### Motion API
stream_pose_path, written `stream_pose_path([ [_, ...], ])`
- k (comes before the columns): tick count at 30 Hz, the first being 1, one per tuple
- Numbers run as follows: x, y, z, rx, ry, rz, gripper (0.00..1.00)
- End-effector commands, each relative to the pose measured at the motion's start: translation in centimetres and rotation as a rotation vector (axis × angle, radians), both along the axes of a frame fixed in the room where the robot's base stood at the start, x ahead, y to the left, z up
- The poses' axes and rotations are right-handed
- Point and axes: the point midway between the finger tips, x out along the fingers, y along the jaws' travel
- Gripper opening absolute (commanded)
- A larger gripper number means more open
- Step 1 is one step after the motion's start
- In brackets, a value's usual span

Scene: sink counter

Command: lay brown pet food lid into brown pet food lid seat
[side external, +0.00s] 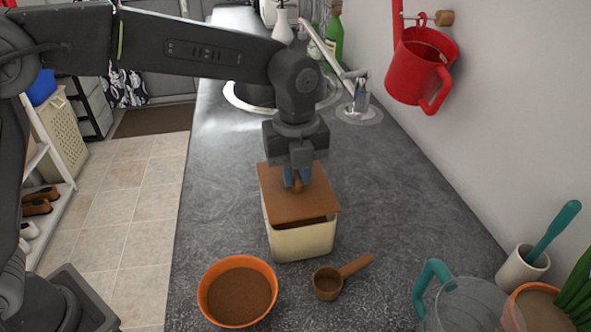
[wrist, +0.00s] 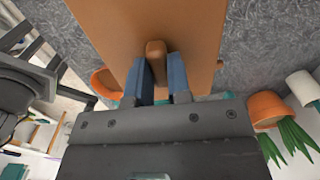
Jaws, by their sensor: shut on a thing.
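The brown lid (side external: 282,205) is a flat square board with a small knob (wrist: 155,50) on top. My gripper (side external: 298,182) is shut on this knob from above. In the wrist view the blue fingers of my gripper (wrist: 158,75) stand on either side of the knob, and the lid (wrist: 198,28) fills the upper middle. The lid is over the cream pet food container (side external: 302,240), slightly tilted, with a dark gap under its near edge at the right. The container's opening, the lid's seat, is mostly hidden under the lid. Whether lid and rim touch elsewhere I cannot tell.
An orange bowl of brown pellets (side external: 238,292) and a brown scoop (side external: 330,283) lie in front of the container. A clear jug (side external: 465,305) and potted plant (side external: 540,308) stand at the near right. A red watering can (side external: 420,70) hangs on the wall. The counter (side external: 395,205) right of the container is clear.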

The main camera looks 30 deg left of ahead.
Motion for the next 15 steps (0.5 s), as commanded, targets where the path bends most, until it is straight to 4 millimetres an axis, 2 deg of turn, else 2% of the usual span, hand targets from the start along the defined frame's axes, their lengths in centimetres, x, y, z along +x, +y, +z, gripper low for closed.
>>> stream_pose_path([
  [15,0.0,0.0,-1.5,0.001,0.001,0.0,0.0],
])
